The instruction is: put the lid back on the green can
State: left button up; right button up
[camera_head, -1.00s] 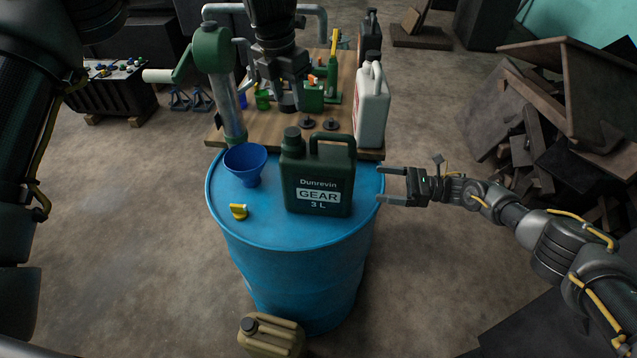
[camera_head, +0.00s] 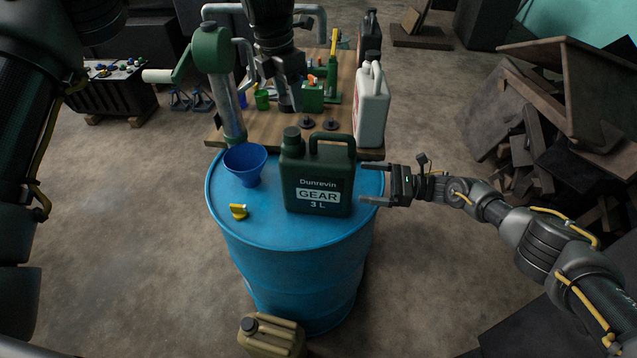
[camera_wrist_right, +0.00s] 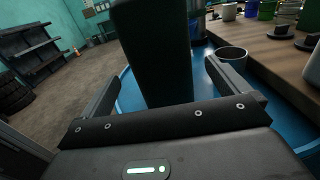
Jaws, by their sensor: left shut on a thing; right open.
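The dark green can (camera_head: 318,178), marked Dunrevin GEAR 3 L, stands upright on the blue drum. Its neck (camera_head: 291,134) at the upper left has a dark green top; I cannot tell whether that is a lid. My right gripper (camera_head: 366,184) is open just right of the can, fingers pointing at its side. In the right wrist view the can (camera_wrist_right: 152,55) stands dark between the fingers. My left gripper (camera_head: 286,88) is over the wooden bench behind the drum, shut on a dark thing (camera_head: 289,101) that its fingers partly hide.
On the blue drum (camera_head: 295,235) are a blue funnel (camera_head: 245,160) and a yellow piece (camera_head: 238,211). The bench (camera_head: 270,128) holds two black knobbed pieces (camera_head: 319,124), a small green container (camera_head: 312,98) and a white jug (camera_head: 371,108). An olive canister (camera_head: 270,337) stands below.

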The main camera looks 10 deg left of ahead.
aim_at(294, 130)
jog(key=a, duration=0.7)
jog(key=shift+a, duration=0.4)
jog(key=c, duration=1.2)
pick_arm(q)
jog(key=shift+f, duration=2.45)
pick_arm(e)
jog(key=shift+c, duration=0.3)
